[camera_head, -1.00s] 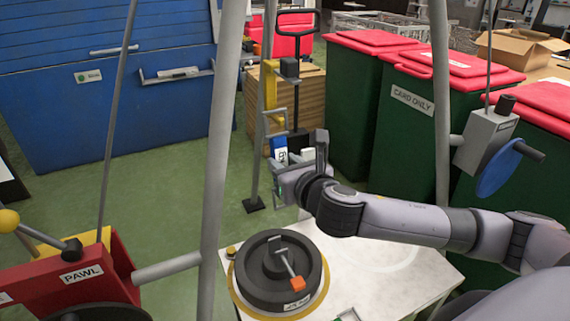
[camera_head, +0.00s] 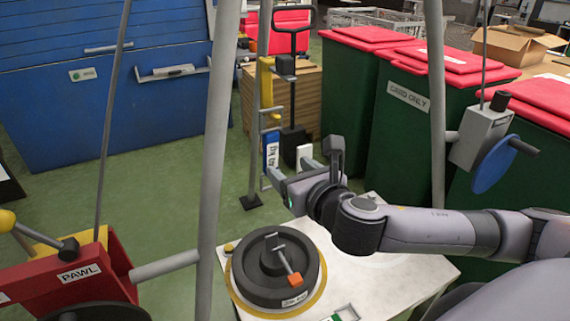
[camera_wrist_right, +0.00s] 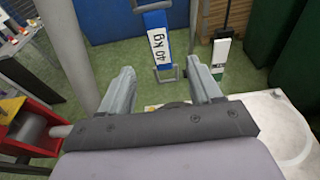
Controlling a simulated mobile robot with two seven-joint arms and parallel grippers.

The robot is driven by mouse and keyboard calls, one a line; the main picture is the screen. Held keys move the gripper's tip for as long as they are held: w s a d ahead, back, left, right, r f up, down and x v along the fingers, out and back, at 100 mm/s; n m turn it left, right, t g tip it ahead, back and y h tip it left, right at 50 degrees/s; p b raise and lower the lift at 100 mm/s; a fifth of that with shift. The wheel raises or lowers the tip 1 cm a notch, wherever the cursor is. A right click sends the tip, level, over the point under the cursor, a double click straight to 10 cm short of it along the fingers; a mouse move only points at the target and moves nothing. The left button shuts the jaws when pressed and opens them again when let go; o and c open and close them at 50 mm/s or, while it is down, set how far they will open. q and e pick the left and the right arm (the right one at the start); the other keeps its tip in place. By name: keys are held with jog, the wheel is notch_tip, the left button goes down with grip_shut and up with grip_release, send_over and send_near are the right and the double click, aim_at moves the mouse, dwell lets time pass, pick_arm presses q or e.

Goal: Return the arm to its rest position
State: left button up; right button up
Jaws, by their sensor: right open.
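My right arm reaches in from the right in the head view. Its gripper (camera_head: 290,172) hangs in the air above the far side of the white table (camera_head: 385,292), behind the black round turntable. In the right wrist view the two fingers of the right gripper (camera_wrist_right: 162,92) stand wide apart with nothing between them. Beyond them hangs a blue plate marked 40 KG (camera_wrist_right: 157,42), clear of the fingers. My left gripper is not in view.
The black turntable (camera_head: 262,290) with an orange-tipped handle sits on the white table. Grey poles (camera_head: 215,150) stand left and right of it. A red PAWL box (camera_head: 85,275) is at left, a blue handwheel (camera_head: 495,165) at right. Green bins (camera_head: 350,90) stand behind.

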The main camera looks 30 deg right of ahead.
jog(key=s+a+f+m+g+y+p, duration=0.2)
jog(key=s+a+f+m, duration=0.15)
jog(key=f+m, duration=0.35)
jog(key=s+a+f+m+g+y+p, duration=0.25)
jog(key=a+f+m, duration=0.25)
jog(key=m, duration=0.4)
jog(key=s+d+f+m+h+p, duration=0.1)
jog(key=s+d+f+m+p, duration=0.1)
jog(key=s+f+m, duration=0.9)
jog(key=s+d+m, duration=0.1)
jog(key=m, duration=0.5)
jog(key=shift+s+d+g+p, duration=0.2)
jog(key=shift+s+g+p, duration=0.15)
jog(key=shift+s, duration=0.05)
